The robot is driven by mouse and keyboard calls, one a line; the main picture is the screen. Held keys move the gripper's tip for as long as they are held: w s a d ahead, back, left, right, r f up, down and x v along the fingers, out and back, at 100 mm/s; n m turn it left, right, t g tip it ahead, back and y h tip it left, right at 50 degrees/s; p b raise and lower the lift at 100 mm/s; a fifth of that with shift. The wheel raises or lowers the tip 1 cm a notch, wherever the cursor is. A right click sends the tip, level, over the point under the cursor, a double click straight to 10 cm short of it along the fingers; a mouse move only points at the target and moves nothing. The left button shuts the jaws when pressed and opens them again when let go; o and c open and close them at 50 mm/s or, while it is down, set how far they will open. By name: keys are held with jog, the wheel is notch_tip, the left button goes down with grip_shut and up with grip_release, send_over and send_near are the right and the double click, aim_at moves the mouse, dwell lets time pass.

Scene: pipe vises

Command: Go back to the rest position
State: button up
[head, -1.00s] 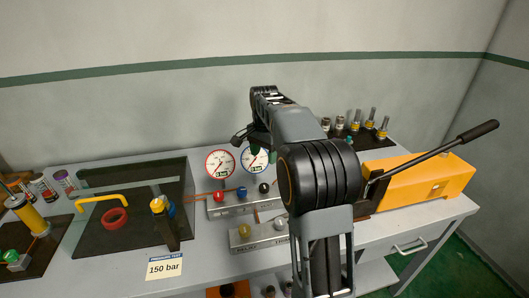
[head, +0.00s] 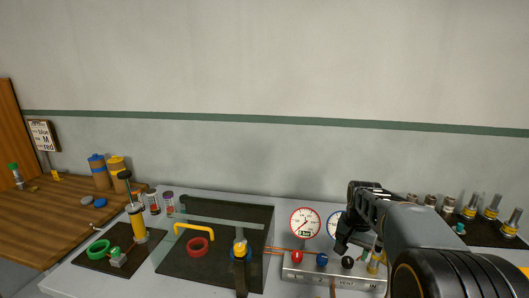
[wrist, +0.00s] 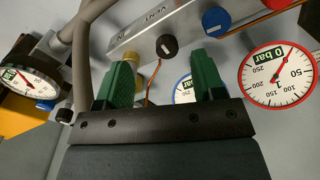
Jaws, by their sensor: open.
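My gripper (head: 343,238) is at the right of the head view, in front of the two dial gauges and above the grey valve block (head: 330,276). In the wrist view my gripper (wrist: 162,76) shows two green fingers standing apart with nothing between them. Past the fingers are the valve block (wrist: 150,27) with a black knob (wrist: 167,46) and a blue knob (wrist: 215,20). The red-rimmed gauge (wrist: 278,74) reads 0 bar. The blue-rimmed gauge (head: 334,226) is partly hidden by my gripper. My arm covers the bench's right part.
A dark tray (head: 180,262) with a yellow handle (head: 194,229) and a red ring (head: 197,247) lies left of the valve block. A hand pump (head: 138,222) stands farther left. A wooden table (head: 50,232) is at far left. Fittings (head: 480,206) stand at the right.

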jog(key=s+a+n+t, duration=0.1)
jog(key=s+a+n, duration=0.2)
jog(key=s, duration=0.6)
jog(key=s+a+n+t, duration=0.2)
jog(key=s+a, duration=0.4)
jog(key=s, duration=0.3)
jog(key=shift+f+n, duration=0.35)
jog(key=shift+n, duration=0.55)
